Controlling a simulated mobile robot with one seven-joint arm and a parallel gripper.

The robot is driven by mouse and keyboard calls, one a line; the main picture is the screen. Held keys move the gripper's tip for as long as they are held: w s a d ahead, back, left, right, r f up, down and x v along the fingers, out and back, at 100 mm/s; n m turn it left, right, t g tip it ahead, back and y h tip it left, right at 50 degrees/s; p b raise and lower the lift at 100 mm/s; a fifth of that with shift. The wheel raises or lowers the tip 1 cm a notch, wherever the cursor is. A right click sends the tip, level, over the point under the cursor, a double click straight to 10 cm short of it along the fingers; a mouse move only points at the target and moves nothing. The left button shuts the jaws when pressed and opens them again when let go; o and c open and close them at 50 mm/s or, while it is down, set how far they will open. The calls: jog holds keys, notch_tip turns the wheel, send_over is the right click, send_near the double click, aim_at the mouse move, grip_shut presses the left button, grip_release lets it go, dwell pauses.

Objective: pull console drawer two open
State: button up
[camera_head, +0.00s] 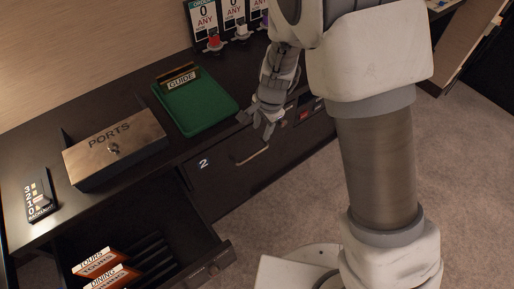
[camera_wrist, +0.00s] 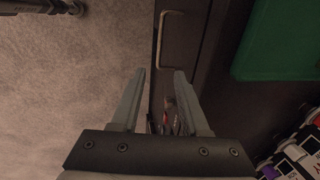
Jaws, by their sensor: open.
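Console drawer two (camera_head: 222,173) is a dark front panel marked with a white "2", and it is shut. Its bar handle (camera_head: 251,153) is on the panel's upper right part. The handle also shows in the wrist view (camera_wrist: 161,40), ahead of the fingers. My gripper (camera_head: 258,119) is open and empty, above and to the right of the handle and apart from it. In the wrist view my gripper's fingertips (camera_wrist: 160,72) are spread, with the console's front edge running between them.
A neighbouring drawer (camera_head: 215,262) at the lower left stands open, with cards labelled "TOURS" and "DINING". On the console top are a metal "PORTS" box (camera_head: 112,147), a green tray (camera_head: 196,104) and sign cards (camera_head: 232,17). Carpet floor (camera_head: 285,205) lies clear in front of drawer two.

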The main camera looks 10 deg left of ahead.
aim_at(255, 154)
jog(key=f+b, duration=0.1)
jog(key=f, duration=0.4)
jog(key=w+a+f+b, duration=0.1)
jog(key=f+b, duration=0.1)
jog(key=f, duration=0.3)
jog(key=w+a+f+b, duration=0.1)
jog(key=f, duration=0.4)
jog(key=shift+a+b, duration=0.1)
jog(key=shift+b, duration=0.2)
grip_shut()
dwell(0.6)
